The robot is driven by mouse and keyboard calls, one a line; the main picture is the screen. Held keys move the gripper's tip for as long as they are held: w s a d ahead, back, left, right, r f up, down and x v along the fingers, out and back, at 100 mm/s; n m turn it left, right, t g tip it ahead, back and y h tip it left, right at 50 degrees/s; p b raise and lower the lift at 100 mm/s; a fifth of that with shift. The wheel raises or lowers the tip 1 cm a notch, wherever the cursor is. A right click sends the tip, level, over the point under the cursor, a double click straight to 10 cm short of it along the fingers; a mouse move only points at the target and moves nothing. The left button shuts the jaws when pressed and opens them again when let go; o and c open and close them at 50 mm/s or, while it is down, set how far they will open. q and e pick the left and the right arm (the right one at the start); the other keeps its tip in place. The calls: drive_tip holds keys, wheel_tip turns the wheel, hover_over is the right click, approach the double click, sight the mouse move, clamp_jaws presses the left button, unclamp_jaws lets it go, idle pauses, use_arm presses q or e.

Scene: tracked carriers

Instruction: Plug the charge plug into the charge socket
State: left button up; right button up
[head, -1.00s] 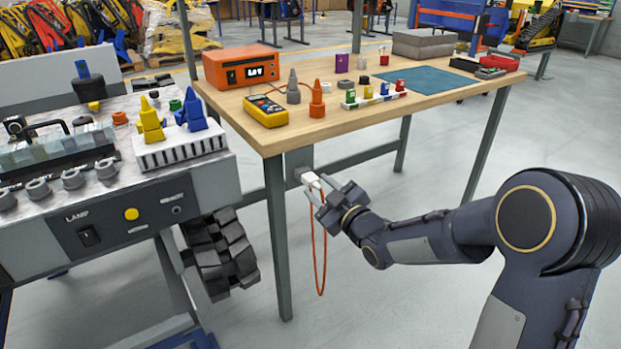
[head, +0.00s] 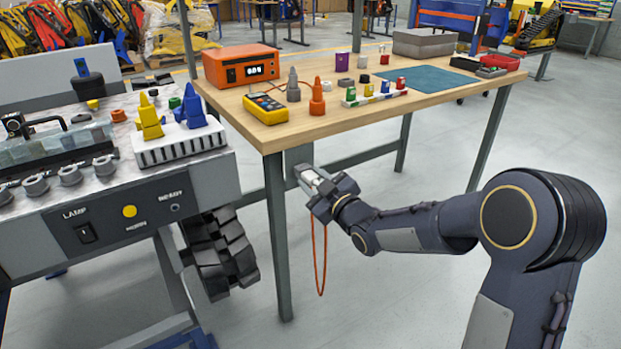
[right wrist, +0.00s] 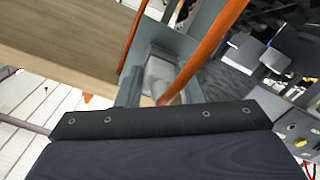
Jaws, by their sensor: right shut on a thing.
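The charge plug (head: 313,178) is a pale, blocky piece with an orange cable hanging in a loop below it. My right gripper (head: 318,183) is shut on it, beside a grey plate (head: 299,160) under the near corner of the table. I cannot tell whether the plug touches that plate. In the right wrist view the pale plug (right wrist: 160,74) sits between the grey fingers, with the orange cable (right wrist: 208,50) crossing in front. I cannot surely make out the charge socket; a small dark round port (head: 174,208) shows under "READY" on the carrier's front panel. My left gripper is not in view.
The wooden table (head: 330,133) holds an orange display box (head: 240,67), a yellow meter (head: 266,109) and small parts. Its leg (head: 277,235) stands between my right gripper and the tracked carrier (head: 190,180). Black track (head: 215,255) hangs at the carrier's side. Floor right of the leg is clear.

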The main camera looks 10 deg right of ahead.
drive_tip(key=shift+b+v, duration=0.4)
drive_tip(key=shift+v, duration=1.05)
drive_tip(key=shift+s, duration=0.1)
drive_tip(key=shift+b+v, duration=0.7)
drive_tip(key=shift+v, duration=0.95)
